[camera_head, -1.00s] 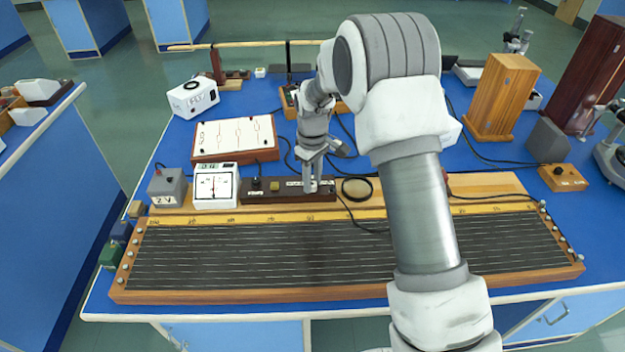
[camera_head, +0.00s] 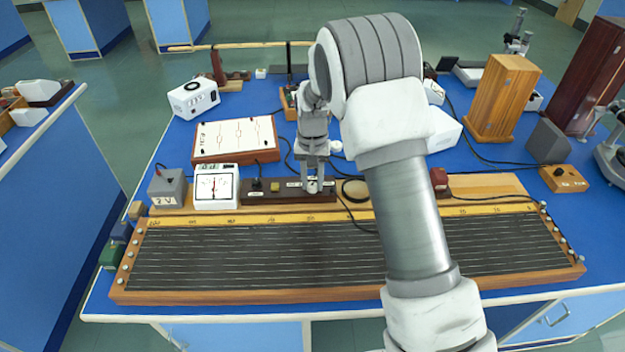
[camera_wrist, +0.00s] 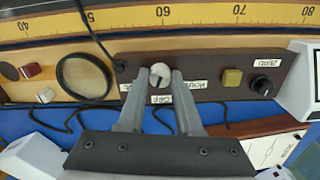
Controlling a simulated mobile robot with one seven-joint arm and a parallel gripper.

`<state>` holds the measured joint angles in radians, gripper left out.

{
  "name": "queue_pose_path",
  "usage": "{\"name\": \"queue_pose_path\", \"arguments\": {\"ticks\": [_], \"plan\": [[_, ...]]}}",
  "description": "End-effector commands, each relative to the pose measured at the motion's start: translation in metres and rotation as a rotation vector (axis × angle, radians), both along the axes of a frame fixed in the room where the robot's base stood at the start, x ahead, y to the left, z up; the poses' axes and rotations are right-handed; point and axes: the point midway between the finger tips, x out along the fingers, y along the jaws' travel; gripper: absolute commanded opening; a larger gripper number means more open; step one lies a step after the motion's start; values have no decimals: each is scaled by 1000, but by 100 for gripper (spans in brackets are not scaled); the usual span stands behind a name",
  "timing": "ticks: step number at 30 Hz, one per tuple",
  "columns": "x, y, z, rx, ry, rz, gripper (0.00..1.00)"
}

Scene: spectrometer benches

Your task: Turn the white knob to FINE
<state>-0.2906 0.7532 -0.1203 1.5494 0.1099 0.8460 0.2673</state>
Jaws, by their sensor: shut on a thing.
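The white knob (camera_wrist: 160,74) sits on a dark brown control strip (camera_wrist: 215,64), which shows in the head view (camera_head: 262,196) at the back of the long wire board. My gripper (camera_wrist: 157,80) is shut on the knob, with one finger on each side of it. In the head view my gripper (camera_head: 312,185) points down onto the strip, and the fingers mostly hide the knob. In the wrist view an OFF label (camera_wrist: 161,99) lies below the knob and a ROUGH label (camera_wrist: 197,84) to its right. A dark mark on the knob appears to face OFF.
A black ZERO knob (camera_wrist: 262,85) and a yellow-brown button (camera_wrist: 232,78) share the strip. A round magnifying lens (camera_head: 356,189) lies beside it. A white meter (camera_head: 216,200) stands at its left end in the head view. Cables run close by.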

Motion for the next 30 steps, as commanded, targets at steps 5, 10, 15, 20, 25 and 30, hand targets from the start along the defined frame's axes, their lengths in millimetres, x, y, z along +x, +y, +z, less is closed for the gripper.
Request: {"name": "queue_pose_path", "arguments": {"ticks": [5, 10, 15, 20, 25, 30], "plan": [[1, 0, 2, 0, -2, -167, 0], [1, 1, 2, 0, -3, -323, 0], [1, 1, 2, 0, -3, -462, 0], [1, 1, 2, 1, -2, -564, 0], [1, 1, 1, 0, -2, -639, 0], [1, 1, 1, 1, -3, -681, 0]]}}
